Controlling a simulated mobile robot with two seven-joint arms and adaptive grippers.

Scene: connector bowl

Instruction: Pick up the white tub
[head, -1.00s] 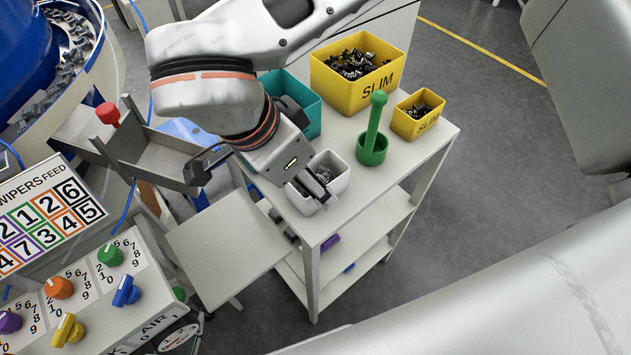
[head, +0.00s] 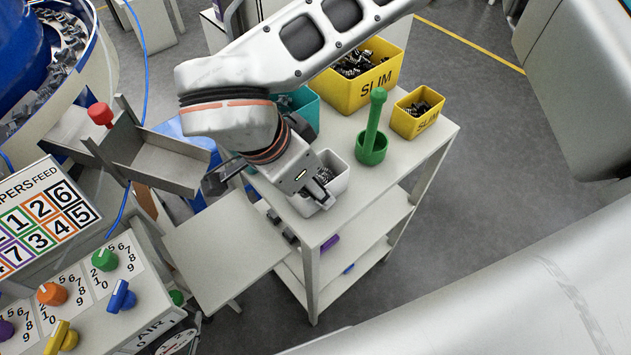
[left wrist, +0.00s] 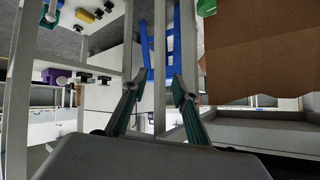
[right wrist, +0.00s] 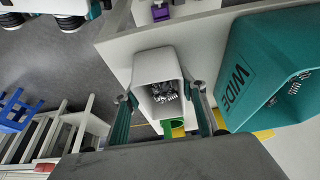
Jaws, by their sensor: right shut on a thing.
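The white tub (head: 334,174) stands at the front corner of the white cart's top and holds small dark metal parts. It also shows in the right wrist view (right wrist: 157,66), between two fingers. My right gripper (right wrist: 165,95) is shut on the tub, with a finger at each side of it. In the head view, the gripper and wrist above the tub hide part of its near side. My left gripper (left wrist: 158,84) shows in the left wrist view with its fingers apart and nothing between them.
On the cart top (head: 410,160) stand a teal bin (right wrist: 275,75), a green post in a cup (head: 372,148), a large yellow bin (head: 371,90) and a small yellow bin (head: 412,124). A grey chute (head: 165,160) is left of the arm. A blue stool (left wrist: 157,45) shows beyond the left gripper.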

